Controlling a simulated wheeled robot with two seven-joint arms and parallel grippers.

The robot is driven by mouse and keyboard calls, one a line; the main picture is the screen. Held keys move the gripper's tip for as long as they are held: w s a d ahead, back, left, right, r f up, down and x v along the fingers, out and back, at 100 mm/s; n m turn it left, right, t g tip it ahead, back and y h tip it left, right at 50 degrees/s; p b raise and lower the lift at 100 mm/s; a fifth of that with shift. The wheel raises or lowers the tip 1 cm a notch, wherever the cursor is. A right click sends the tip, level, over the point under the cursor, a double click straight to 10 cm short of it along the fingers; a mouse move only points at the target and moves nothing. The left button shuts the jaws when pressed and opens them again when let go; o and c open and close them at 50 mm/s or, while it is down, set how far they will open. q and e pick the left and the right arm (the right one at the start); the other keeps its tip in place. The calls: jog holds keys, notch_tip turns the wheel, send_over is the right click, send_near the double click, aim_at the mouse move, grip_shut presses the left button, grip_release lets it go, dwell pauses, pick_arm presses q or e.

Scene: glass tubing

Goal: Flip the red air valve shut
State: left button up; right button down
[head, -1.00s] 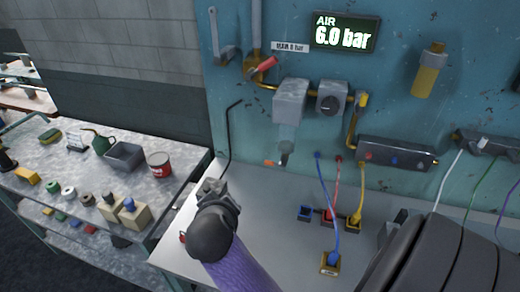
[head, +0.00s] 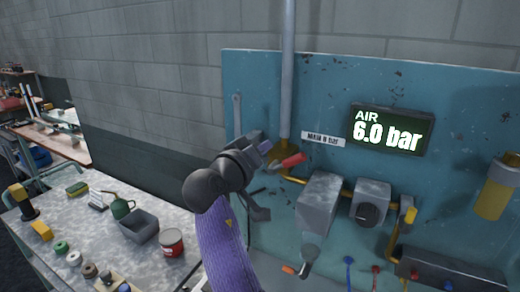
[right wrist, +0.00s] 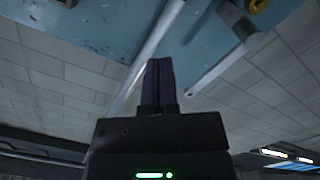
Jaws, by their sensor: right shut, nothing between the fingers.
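The red valve handle (head: 288,162) sits on a brass fitting at the foot of a vertical grey pipe (head: 287,70) on the blue panel. The handle slants up to the right. My right gripper (head: 264,147), on a purple-sleeved arm, is just left of the handle and slightly above it. Whether it touches the handle I cannot tell. In the right wrist view its two dark fingers (right wrist: 159,82) are together and empty, against pipe and panel. The red handle is not discernible there. The AIR display (head: 390,129) reads 6.0 bar. My left gripper is not in view.
Grey regulator boxes (head: 320,203) and a round dial (head: 368,213) are right of the valve. A grey wrench-like bar (head: 238,115) hangs to its left. A side bench at lower left holds a grey bin (head: 139,227) and a red can (head: 172,242).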

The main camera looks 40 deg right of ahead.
aim_at(290, 161)
jog(key=d+f, duration=0.1)
jog(key=d, duration=0.1)
jog(key=d+f+p, duration=0.1)
jog(key=d, duration=0.1)
jog(key=d+f, duration=0.1)
jog(key=d, duration=0.1)
jog(key=shift+w+f+p, duration=0.1)
jog(key=shift+f+p, duration=0.05)
jog(key=shift+p, duration=0.25)
